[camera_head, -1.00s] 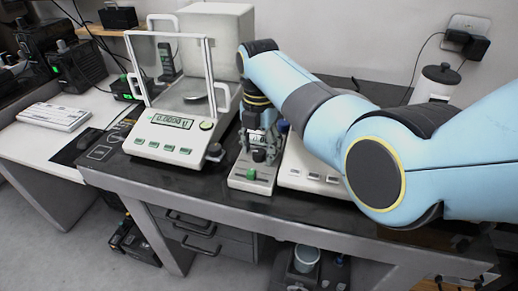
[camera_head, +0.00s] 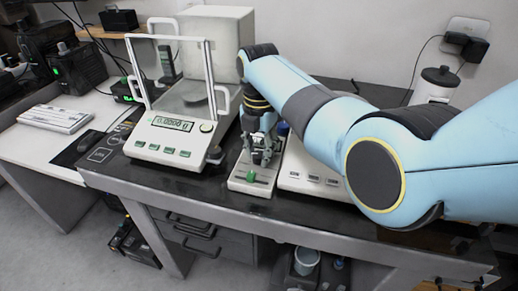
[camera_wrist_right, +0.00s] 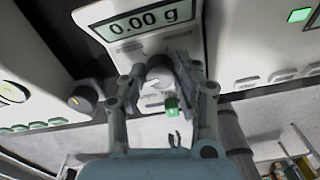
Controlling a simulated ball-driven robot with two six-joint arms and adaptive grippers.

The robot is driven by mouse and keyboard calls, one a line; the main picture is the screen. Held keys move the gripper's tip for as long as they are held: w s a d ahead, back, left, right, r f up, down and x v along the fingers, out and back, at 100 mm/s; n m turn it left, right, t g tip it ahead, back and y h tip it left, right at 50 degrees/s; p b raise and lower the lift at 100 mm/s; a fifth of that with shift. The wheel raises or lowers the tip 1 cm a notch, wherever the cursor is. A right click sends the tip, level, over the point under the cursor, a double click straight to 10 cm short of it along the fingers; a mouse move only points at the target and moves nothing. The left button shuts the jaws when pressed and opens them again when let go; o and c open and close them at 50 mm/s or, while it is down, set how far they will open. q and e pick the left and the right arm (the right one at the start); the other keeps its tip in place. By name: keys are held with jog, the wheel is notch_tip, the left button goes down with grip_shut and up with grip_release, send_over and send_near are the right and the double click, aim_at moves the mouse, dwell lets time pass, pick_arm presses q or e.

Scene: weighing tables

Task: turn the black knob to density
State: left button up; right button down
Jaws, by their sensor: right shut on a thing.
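The black knob (camera_wrist_right: 159,72) is on the front panel of the narrow middle device (camera_head: 238,181); it looks dark grey and round in the right wrist view. My right gripper (camera_head: 262,158) comes down over this device from behind. In the right wrist view my right gripper (camera_wrist_right: 160,70) has its fingers on either side of the knob and is shut on it. A display (camera_wrist_right: 143,17) above the knob reads 0.00 g. A green switch (camera_wrist_right: 171,106) sits below the knob. The labels around the knob are too small to read. My left gripper is not in view.
A balance with a glass shield (camera_head: 178,138) stands close on the left. Another white device (camera_head: 305,178) stands close on the right, partly behind my arm. A keyboard (camera_head: 55,117) lies on the white table at far left. The dark table's front edge is just before the devices.

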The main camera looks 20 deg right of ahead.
jog(key=m+p, duration=0.2)
jog(key=m, duration=0.1)
jog(key=shift+r+p, duration=0.15)
jog(key=shift+p, duration=0.15)
jog(key=m+p, duration=0.2)
jog(key=m, duration=0.3)
jog(key=m+p, duration=0.1)
jog(key=m, duration=0.4)
jog(key=shift+s, duration=0.1)
jog(key=m+p, duration=0.1)
jog(key=m, duration=0.4)
jog(key=shift+m, duration=0.4)
jog(key=m, duration=1.1)
jog(key=shift+m, duration=0.4)
jog(key=m, duration=0.5)
jog(key=shift+a, duration=0.1)
jog(key=m, duration=0.5)
jog(key=shift+m, duration=0.4)
